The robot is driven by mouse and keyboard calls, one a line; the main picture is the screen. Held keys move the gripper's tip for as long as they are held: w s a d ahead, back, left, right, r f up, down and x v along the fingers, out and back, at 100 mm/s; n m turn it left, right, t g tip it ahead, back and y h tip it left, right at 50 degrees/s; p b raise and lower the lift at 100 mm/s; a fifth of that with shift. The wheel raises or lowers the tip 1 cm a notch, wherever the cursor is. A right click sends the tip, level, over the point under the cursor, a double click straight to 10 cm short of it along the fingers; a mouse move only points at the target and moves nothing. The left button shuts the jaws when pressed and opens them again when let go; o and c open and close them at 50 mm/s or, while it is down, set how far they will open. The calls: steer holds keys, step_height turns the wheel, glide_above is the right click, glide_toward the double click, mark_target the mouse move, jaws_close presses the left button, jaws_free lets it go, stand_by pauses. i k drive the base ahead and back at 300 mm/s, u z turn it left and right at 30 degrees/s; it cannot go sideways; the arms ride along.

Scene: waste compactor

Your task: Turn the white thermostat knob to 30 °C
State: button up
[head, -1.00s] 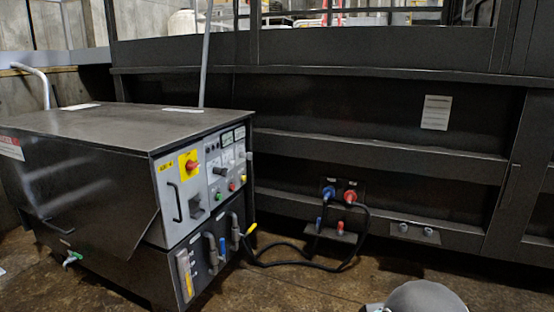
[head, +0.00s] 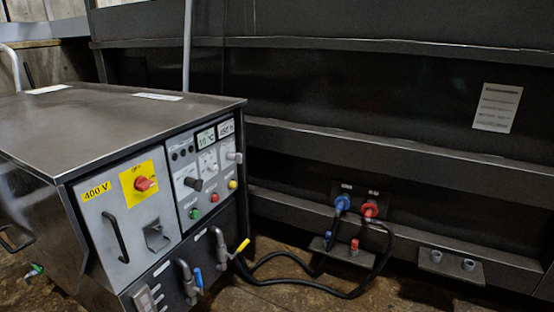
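The control panel (head: 173,205) is on the front of a dark metal cabinet at the left. A small display (head: 206,138) at its upper right seems to read 10 °C. A pale knob (head: 235,157) sticks out at the panel's right edge, below the displays; it looks like the white thermostat knob, but its pointer and scale are too small to read. A dark knob (head: 194,184) is to its lower left. My gripper is not in view, and nothing touches the panel.
The panel also bears a red switch on yellow (head: 143,184), a black handle (head: 115,236) and green (head: 195,214), red and yellow buttons. Pipes with a yellow lever (head: 242,246) stick out below. Black cables (head: 300,286) loop over the floor to blue and red plugs on the dark wall.

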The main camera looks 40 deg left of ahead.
mark_target(214, 169)
steer(key=i, duration=0.95)
steer(key=u, duration=1.15)
steer(key=i, duration=0.65)
steer(key=u, duration=0.7)
